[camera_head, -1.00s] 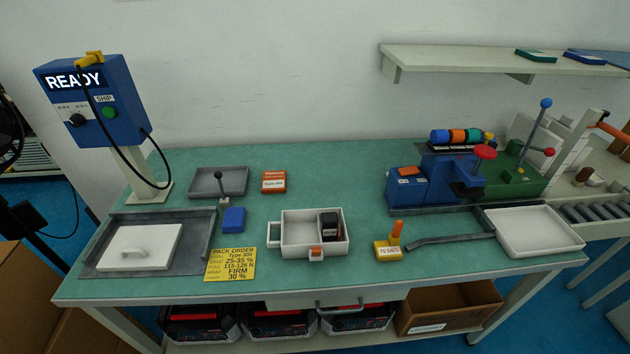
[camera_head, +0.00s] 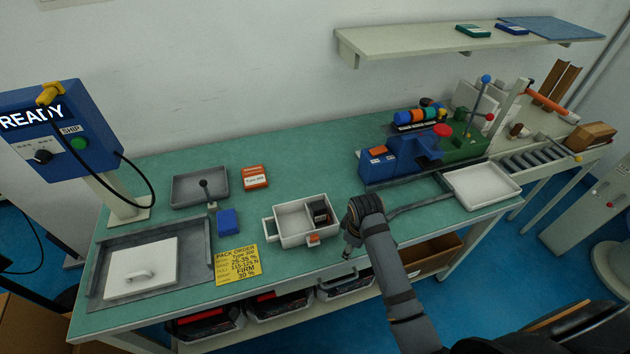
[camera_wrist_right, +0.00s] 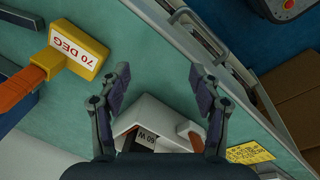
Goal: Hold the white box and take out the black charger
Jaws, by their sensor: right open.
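The white box (camera_head: 288,236) sits on the green bench, open at the top. The black charger (camera_head: 320,212) stands in its right compartment. An orange latch or tab (camera_head: 313,239) is on the box's front wall. My right gripper (camera_head: 350,250) is just right of the box near the bench's front edge. In the right wrist view my right gripper (camera_wrist_right: 168,82) is open and empty. The white box (camera_wrist_right: 150,112) shows beyond and between its fingers, with the charger (camera_wrist_right: 145,137) marked "60 W" partly hidden. My left gripper is in neither view.
A yellow "70 DEG" block with an orange handle (camera_wrist_right: 78,50) lies near the right gripper. A blue and green press (camera_head: 420,155) stands at the right.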

